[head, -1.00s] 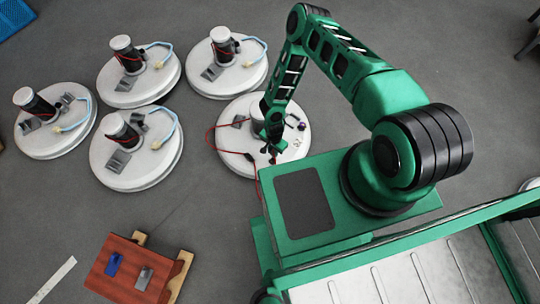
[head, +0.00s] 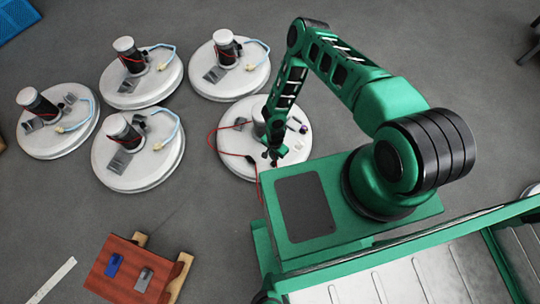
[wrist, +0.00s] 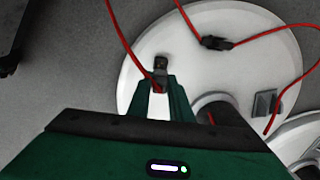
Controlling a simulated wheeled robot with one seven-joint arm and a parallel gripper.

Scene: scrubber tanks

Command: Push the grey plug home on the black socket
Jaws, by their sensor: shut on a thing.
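My gripper (wrist: 160,98) is over the white round tank lid (wrist: 140,40) nearest me. Its green fingers are closed on a small dark grey plug (wrist: 161,66) with a red lead, which sticks out past the fingertips just above the lid. A black socket (wrist: 213,43) lies in line on a red lead further right in the wrist view. A clear gap of white lid shows between the two.
A dark cylinder and a grey bracket (wrist: 265,103) stand on this lid. A small purple-ended part (head: 303,128) is at its right side. Several similar white lids (head: 135,80) stand to the left. A red board (head: 128,270) with blue and grey parts lies lower left.

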